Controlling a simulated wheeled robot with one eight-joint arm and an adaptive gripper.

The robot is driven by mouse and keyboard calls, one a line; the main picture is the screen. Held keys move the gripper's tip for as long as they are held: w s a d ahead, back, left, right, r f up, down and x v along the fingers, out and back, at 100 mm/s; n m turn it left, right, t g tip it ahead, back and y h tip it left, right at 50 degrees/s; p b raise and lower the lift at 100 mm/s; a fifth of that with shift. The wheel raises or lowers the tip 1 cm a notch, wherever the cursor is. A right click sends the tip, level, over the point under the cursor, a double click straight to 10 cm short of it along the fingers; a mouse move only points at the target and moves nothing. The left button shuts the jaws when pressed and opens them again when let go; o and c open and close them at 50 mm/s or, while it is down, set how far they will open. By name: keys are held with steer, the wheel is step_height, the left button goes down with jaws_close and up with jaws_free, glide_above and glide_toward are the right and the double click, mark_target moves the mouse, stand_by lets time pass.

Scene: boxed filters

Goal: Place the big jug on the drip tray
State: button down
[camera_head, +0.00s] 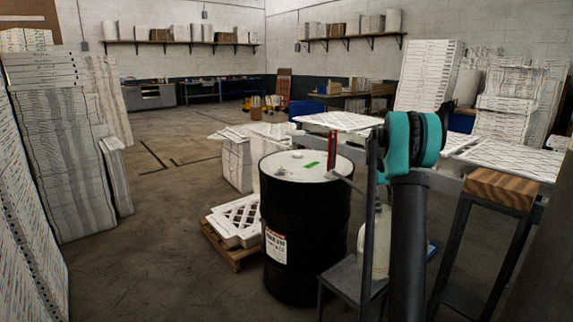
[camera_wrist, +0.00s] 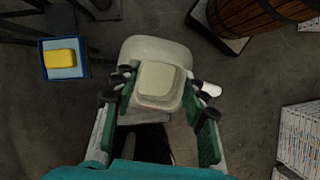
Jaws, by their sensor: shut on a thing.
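The big jug appears as a cream, rounded body (camera_wrist: 150,48) with a squarish beige top in the wrist view. My gripper (camera_wrist: 158,92) has its green fingers on both sides of that top and is shut on the jug. In the head view, a cream jug (camera_head: 380,250) shows partly behind my arm, near a grey stand; whether it touches the stand is hidden. My gripper cannot be made out there. I cannot tell for sure which thing is the drip tray; a shallow blue tray (camera_wrist: 45,70) holding a yellow block (camera_wrist: 61,58) lies left of the jug.
A black drum (camera_head: 305,230) stands left of my arm, beside white filters on a pallet (camera_head: 225,245). A wooden barrel (camera_wrist: 265,22) lies on a dark base at the wrist view's upper right. White boxes (camera_wrist: 299,135) stand lower right. Floor between jug and boxes is clear.

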mark_target(360, 234)
steer(key=a+f, duration=0.3)
steer(key=s+a+f+m, duration=0.1)
steer(key=a+f, duration=0.2)
steer(key=s+a+f+m, duration=0.1)
steer(key=a+f, duration=0.2)
steer(key=f, duration=0.1)
steer(key=shift+s+a+y, duration=0.2)
steer(key=shift+s+y, duration=0.05)
steer(key=shift+y, duration=0.15)
steer(key=s+a+f+m+y, duration=0.1)
steer(key=s+a+f+m, duration=0.1)
steer(key=s+a+f, duration=0.5)
step_height(360, 234, down, 2)
steer(key=a, duration=0.2)
steer(key=shift+a+f+m, duration=0.2)
steer(key=shift+a+m, duration=0.1)
